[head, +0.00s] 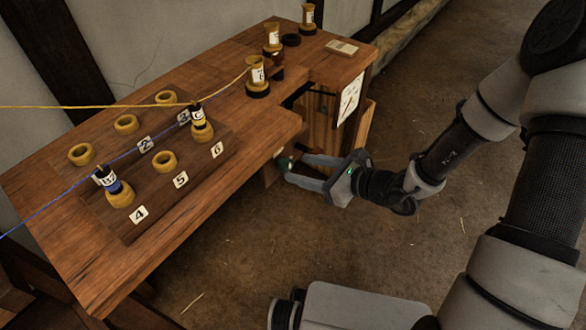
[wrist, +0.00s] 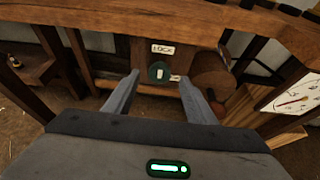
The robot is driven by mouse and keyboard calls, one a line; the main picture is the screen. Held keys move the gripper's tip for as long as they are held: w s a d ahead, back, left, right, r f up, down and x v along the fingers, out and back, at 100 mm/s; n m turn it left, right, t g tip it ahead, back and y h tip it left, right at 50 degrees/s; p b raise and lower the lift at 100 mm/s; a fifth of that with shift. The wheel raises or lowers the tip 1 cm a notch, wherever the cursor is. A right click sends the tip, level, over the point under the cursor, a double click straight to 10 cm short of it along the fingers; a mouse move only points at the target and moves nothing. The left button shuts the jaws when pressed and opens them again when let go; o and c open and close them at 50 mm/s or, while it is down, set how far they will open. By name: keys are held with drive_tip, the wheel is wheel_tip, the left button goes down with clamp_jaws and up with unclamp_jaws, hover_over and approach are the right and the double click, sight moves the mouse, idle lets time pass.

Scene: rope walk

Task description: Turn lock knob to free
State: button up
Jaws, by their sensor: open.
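The lock knob (wrist: 160,72) is a small dark green disc with a pale upright bar on it, in the wrist view. It sits on a wooden panel below a plate reading LOCK (wrist: 162,48). A second small plate (wrist: 175,78) is partly hidden at the knob's lower right. In the head view the knob (head: 284,162) is a dark spot under the bench edge. My gripper (head: 293,167) is open, and its fingers point at the knob. In the wrist view my gripper (wrist: 160,78) has one finger on each side of the knob, apart from it.
The wooden bench (head: 70,235) bears a dark board (head: 130,225) with several yellow rings and numbered tags, and bobbins with blue and yellow yarn. A dial (head: 350,97) is on the bench's end. A round wooden drum (wrist: 212,72) is close right of the knob.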

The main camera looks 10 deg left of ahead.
sight(290, 165)
drive_tip(key=shift+b+x, duration=0.35)
drive_tip(key=shift+x, duration=1.7)
drive_tip(key=c, duration=1)
drive_tip(key=shift+r, duration=0.1)
drive_tip(key=shift+c, duration=0.2)
